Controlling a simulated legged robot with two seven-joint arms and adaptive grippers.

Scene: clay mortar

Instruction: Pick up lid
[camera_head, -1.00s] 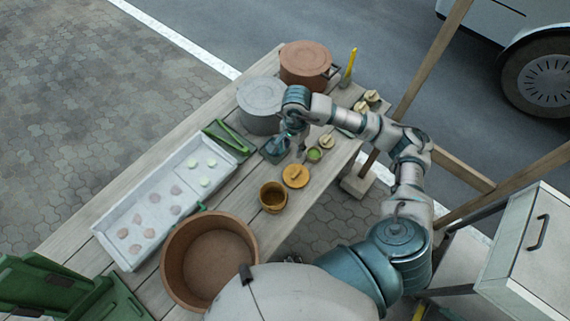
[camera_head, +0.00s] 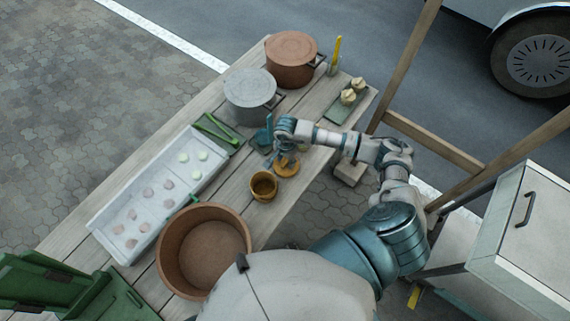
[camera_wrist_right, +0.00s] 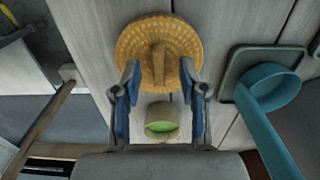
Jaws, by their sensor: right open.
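The lid (camera_head: 290,171) is a round orange-yellow disc with a bar handle, lying on the wooden table beside an orange-brown pot (camera_head: 263,186). It also shows in the right wrist view (camera_wrist_right: 132,50), with its handle pointing toward my gripper. My right gripper (camera_head: 285,158) is over the lid and partly covers it in the head view. In the right wrist view my right gripper (camera_wrist_right: 160,70) is open, with one finger on each side of the handle's near end. Nothing is held. I cannot tell the exact height above the lid. My left gripper is out of view.
A small cup with green contents (camera_wrist_right: 162,125) stands between my right fingers' bases in the wrist view. A teal ladle-like tool (camera_wrist_right: 268,110) rests on a dark square tray (camera_wrist_right: 238,62) to the right. A grey pot (camera_head: 249,90) and a large clay pot (camera_head: 207,250) stand on the table.

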